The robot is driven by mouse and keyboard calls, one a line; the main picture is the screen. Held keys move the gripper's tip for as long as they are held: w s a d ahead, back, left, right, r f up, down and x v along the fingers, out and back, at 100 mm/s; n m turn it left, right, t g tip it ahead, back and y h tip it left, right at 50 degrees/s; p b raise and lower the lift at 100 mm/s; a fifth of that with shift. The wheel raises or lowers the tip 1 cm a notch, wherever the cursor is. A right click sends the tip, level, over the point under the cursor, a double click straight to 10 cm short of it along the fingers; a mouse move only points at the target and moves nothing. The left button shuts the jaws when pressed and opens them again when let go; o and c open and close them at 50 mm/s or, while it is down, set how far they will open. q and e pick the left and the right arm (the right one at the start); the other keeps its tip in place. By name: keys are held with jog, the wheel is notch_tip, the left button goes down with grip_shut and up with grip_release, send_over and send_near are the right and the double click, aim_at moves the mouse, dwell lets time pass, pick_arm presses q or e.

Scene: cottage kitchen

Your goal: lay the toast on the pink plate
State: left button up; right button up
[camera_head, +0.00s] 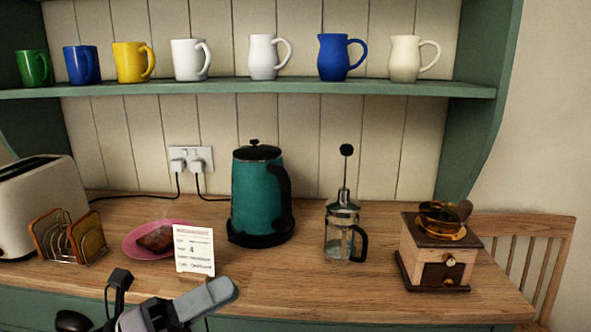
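The pink plate (131,246) lies on the counter at left, between the toast rack and a white card. A dark brown slab (156,238), which looks like well-browned toast, lies flat on it; the card hides the plate's right side. The wire toast rack (72,255) stands left of the plate and holds a lighter toast slice (90,238) at its right and another slice (45,232) at its left. My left gripper (96,299) is at the bottom left, in front of the plate, with its dark fingertips apart and nothing seen between them. My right gripper is out of view.
The white card (193,249) stands close to the plate. A cream toaster (38,195) is behind the rack. A teal kettle (257,195), a French press (341,235) and a coffee grinder (438,252) stand rightward. Counter is free before the kettle. Several mugs line the shelf (250,88).

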pick_arm(q)
jog(key=s+a+f+n+t+y+p, duration=0.1)
jog(key=a+f+n+t+y, duration=0.3)
jog(key=f+n+y, duration=0.65)
jog(key=a+f+n+t+y+p, duration=0.1)
jog(key=a+f+n+t+y, duration=0.45)
jog(key=n, duration=1.05)
jog(key=s+f+n+g+y+p, duration=0.1)
jog(key=s+f+n+g, duration=0.7)
jog(key=s+f, duration=0.5)
notch_tip(320, 180, down, 3)
jog(key=shift+f+n, duration=0.2)
jog(key=shift+n, duration=0.55)
jog(key=shift+a, duration=0.1)
